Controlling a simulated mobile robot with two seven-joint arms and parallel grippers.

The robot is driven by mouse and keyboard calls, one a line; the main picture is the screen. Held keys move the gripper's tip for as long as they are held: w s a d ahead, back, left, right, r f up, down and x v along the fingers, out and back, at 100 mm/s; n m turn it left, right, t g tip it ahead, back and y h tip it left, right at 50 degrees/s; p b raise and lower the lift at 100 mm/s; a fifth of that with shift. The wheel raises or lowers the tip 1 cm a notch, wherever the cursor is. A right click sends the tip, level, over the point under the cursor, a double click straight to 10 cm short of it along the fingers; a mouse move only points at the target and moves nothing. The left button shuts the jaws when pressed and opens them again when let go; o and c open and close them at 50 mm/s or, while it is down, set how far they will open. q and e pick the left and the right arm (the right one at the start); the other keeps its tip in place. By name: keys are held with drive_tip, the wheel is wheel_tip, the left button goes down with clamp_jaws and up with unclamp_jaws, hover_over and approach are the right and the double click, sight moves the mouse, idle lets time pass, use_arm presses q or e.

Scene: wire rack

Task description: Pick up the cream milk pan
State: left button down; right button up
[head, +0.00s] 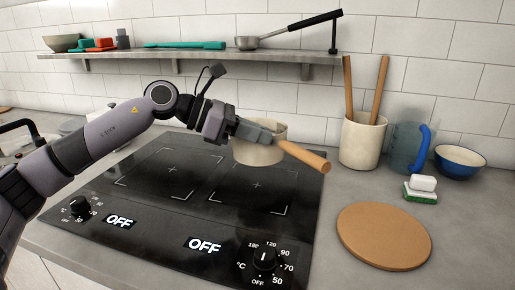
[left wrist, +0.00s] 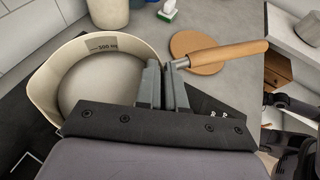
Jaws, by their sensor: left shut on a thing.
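The cream milk pan (head: 258,151) is over the back right part of the black cooktop in the head view, with its wooden handle (head: 304,157) pointing right and toward the front. My left gripper (head: 262,131) is shut on the pan at its handle side. In the left wrist view the pan (left wrist: 45,88) is on the left, looking empty inside, and the gripper fingers (left wrist: 163,88) close near the base of the wooden handle (left wrist: 228,54). I cannot tell whether the pan's bottom touches the cooktop. My right gripper is not in view.
The black cooktop (head: 150,205) has two knobs and OFF displays. To the right are a crock (head: 361,143) with wooden utensils, a blue-handled jug (head: 404,146), a blue bowl (head: 459,161), a sponge (head: 420,193) and a round wooden board (head: 383,236). A shelf (head: 200,55) runs above.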

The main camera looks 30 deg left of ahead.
use_arm(q)
wheel_tip(320, 180, up, 7)
drive_tip(key=shift+r+p, duration=0.1)
drive_tip(key=shift+p, duration=0.3)
wheel_tip(320, 180, up, 4)
drive_tip(key=shift+r+p, duration=0.2)
drive_tip(key=shift+p, duration=0.1)
